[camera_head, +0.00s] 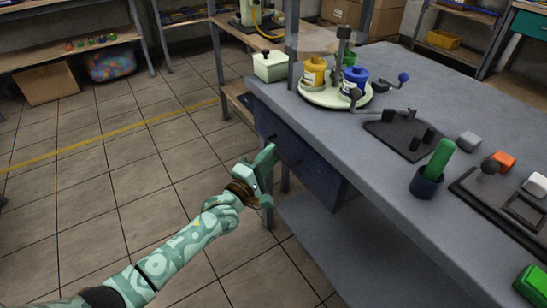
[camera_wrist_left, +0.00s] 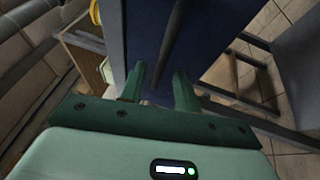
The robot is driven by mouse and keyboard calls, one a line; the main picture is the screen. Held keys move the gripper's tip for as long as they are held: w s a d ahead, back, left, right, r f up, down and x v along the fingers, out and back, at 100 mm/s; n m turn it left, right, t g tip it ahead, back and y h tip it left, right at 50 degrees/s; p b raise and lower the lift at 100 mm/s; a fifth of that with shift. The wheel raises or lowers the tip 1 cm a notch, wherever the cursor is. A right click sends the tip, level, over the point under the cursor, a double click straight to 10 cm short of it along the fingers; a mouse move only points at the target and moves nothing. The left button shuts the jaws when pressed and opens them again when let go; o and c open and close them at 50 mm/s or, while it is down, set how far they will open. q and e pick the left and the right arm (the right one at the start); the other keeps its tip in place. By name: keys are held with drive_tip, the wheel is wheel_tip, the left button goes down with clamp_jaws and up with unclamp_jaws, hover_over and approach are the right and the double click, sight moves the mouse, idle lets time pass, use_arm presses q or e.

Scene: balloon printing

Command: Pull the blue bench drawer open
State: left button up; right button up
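The blue bench drawer (camera_head: 318,172) sits under the grey workbench top, and its front looks flush with the bench. A dark handle bar lies across its front. In the left wrist view the drawer front (camera_wrist_left: 215,35) fills the top middle, and the dark handle bar (camera_wrist_left: 173,38) runs toward the gap between my fingers. My left gripper (camera_head: 272,178) is just in front of the drawer, its fingers apart and empty. In the wrist view the left gripper (camera_wrist_left: 160,85) has both green fingertips short of or near the bar; contact cannot be told. My right gripper is out of view.
The workbench (camera_head: 395,185) carries a round turntable (camera_head: 318,98) with yellow and blue pots, a dark cup (camera_head: 427,185) with a green item, and dark plates. A pale container (camera_head: 270,67) stands at the far corner. Tiled floor (camera_head: 130,170) in front of the drawer is clear.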

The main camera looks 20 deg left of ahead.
use_arm(q)
drive_tip(key=shift+w+d+r, duration=0.15)
drive_tip(key=shift+w+d, duration=0.05)
drive_tip(key=shift+w, duration=0.45)
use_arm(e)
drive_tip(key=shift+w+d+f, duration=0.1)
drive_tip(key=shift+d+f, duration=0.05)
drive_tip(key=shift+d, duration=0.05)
